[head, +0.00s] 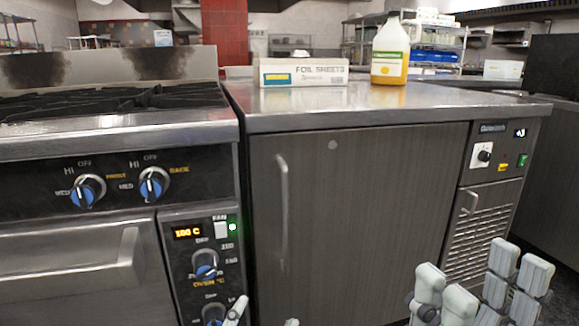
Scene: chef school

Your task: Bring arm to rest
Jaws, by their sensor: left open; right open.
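My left gripper (264,316) is at the bottom edge of the head view. Only its pale fingertips show, apart, in front of the oven controls and the cabinet door; it is open and I see nothing between them. My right gripper (481,284) is at the lower right, with its pale, blocky fingers pointing up. It is open and looks empty, in front of the cabinet's right side. The rest of both arms is out of view.
A stove (110,124) with an oven stands at left. A cabinet (350,200) with a steel counter (440,106) is beside it. On the counter are a foil sheets box (304,72) and a bottle of yellow liquid (390,55). Dark floor shows at lower right.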

